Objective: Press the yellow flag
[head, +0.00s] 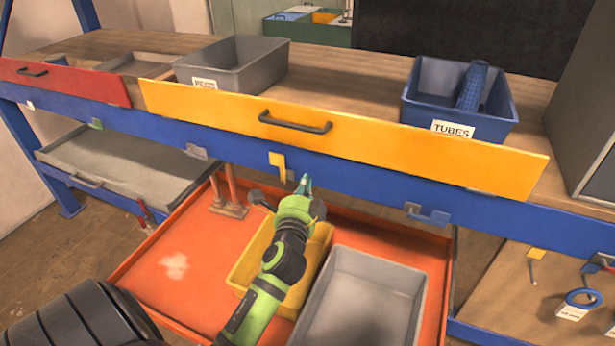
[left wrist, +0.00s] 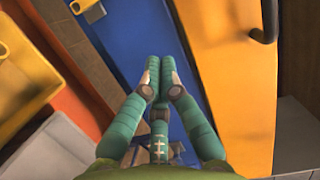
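A small yellow flag (head: 278,165) hangs on the blue beam (head: 350,178) just below the yellow drawer front (head: 345,140). My left gripper (head: 304,184) is in front of the beam, a little right of and below the flag, apart from it in the picture. In the left wrist view its green fingers (left wrist: 154,80) are together at the tips, with nothing between them. A yellow piece, likely the flag, shows at the top of that view (left wrist: 76,7). My right gripper is not in view.
Below is an orange drawer (head: 180,262) holding a yellow bin (head: 258,262) and a grey bin (head: 362,297). A grey bin (head: 245,60) and a blue TUBES bin (head: 425,112) stand above. A grey tray (head: 125,165) is at left.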

